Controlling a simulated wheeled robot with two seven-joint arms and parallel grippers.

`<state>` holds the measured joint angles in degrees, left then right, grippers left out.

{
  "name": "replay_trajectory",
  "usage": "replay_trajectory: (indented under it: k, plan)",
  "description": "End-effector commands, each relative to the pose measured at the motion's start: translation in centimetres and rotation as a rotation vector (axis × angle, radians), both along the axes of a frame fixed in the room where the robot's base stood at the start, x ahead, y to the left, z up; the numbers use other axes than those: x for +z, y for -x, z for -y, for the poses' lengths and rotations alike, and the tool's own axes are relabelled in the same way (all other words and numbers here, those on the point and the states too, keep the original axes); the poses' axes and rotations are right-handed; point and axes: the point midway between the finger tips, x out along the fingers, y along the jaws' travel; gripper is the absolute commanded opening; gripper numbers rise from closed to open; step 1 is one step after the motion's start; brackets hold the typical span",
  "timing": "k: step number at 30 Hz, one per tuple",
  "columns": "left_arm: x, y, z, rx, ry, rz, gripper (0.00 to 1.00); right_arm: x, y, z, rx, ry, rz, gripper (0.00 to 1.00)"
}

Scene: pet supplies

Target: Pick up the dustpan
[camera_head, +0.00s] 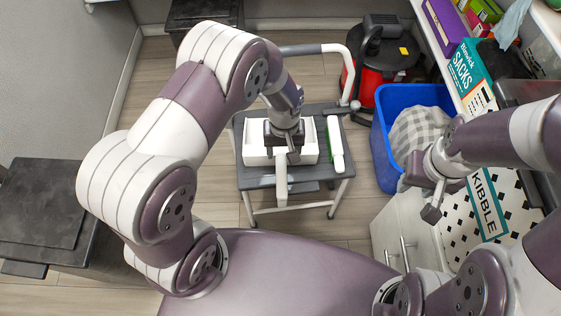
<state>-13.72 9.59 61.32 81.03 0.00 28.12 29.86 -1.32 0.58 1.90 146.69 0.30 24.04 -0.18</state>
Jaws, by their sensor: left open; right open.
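The white dustpan (256,157) lies on a small grey-topped cart (246,183) in the middle of the view. Its pale handle (281,187) points toward me. My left gripper (284,152) points down over the middle of the dustpan, near the base of the handle, and is open. Its fingers and wrist hide part of the pan, and I cannot tell whether they touch it. My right gripper (425,191) is open and empty at the right, beside the blue bin and above the cabinet.
A green and white brush (336,143) lies beside the dustpan on the cart. A blue bin (387,161) with checked cloth stands to the right. A red and black vacuum (385,65) is behind. A kibble bag (489,205) lies at the right. Floor is free left of the cart.

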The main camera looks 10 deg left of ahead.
Motion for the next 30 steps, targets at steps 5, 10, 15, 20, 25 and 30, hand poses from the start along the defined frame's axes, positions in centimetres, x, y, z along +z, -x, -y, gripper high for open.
replay_trajectory:
  k: [5, 10, 15, 20, 25, 30]
  plan:
    - [-3.3, 0.0, -0.1, -0.001, 0.000, 0.000, 0.62, -1.3, 0.0, 0.0, 0.000, 0.000, 0.000, 0.43]
    - [-4.9, 0.1, -0.3, -0.001, 0.000, 0.000, 0.62, -2.1, 0.0, 0.0, 0.000, 0.000, 0.000, 0.43]
    - [-8.2, 0.3, -0.6, -0.002, 0.000, -0.001, 0.62, -3.9, 0.0, 0.0, 0.000, 0.000, 0.000, 0.43]
    - [-8.7, 0.2, -0.6, -0.002, 0.001, 0.001, 0.62, -3.9, 0.0, 0.0, 0.000, 0.000, 0.000, 0.43]
    - [-8.7, 0.2, -0.6, -0.002, 0.001, 0.001, 0.39, -3.8, 0.0, 0.0, 0.000, 0.000, 0.000, 0.43]
    - [-8.6, 0.2, -0.6, -0.002, 0.001, 0.001, 0.01, -3.8, 0.0, 0.0, 0.000, 0.000, 0.000, 0.43]
